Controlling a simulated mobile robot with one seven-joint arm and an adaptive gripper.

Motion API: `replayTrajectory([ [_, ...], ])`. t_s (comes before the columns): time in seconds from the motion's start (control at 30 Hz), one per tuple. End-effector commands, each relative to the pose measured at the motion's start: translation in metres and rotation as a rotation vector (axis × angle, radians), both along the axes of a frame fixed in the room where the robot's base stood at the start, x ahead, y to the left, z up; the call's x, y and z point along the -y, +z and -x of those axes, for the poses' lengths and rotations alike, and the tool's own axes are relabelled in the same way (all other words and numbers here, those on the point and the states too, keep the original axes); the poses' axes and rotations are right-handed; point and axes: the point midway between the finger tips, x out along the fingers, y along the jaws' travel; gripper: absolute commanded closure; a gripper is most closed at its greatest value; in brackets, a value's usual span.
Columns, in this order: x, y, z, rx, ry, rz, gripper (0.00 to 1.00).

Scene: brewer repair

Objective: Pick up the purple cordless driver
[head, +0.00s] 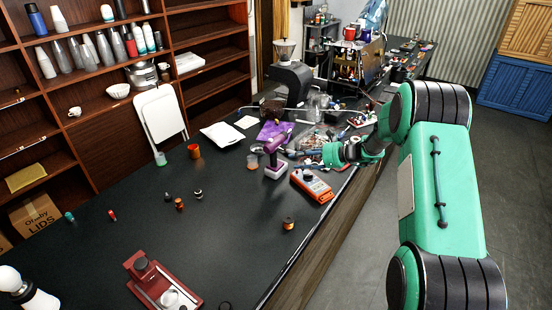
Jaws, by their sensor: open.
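The purple cordless driver (275,170) stands upright on the black workbench (200,255), its base down and its body at the top, in the middle of the head view. My gripper (300,157) is just right of the driver, at the end of my green arm that reaches in from the right. It points left toward the driver. The jaws are open and appear empty. The fingers are small and partly lost against the clutter behind, so the exact gap to the driver is hard to tell.
An orange device (312,184) lies just right of the driver's base. A purple cloth (273,131) and many small parts lie behind. An orange spool (288,224) and a red-and-silver device (160,282) are nearer. Shelves (95,105) stand at left. The bench's middle is mostly clear.

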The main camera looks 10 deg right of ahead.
Motion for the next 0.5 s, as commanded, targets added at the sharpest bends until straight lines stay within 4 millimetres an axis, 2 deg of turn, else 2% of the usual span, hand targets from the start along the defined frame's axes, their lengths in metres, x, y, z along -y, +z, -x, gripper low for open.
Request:
replayTrajectory([
  [0.13,0.0067,-0.0093,-0.0072,-0.012,-0.025,-0.026,0.57],
  [0.5,0.0070,-0.0101,-0.0080,-0.013,-0.028,-0.029,0.57],
])
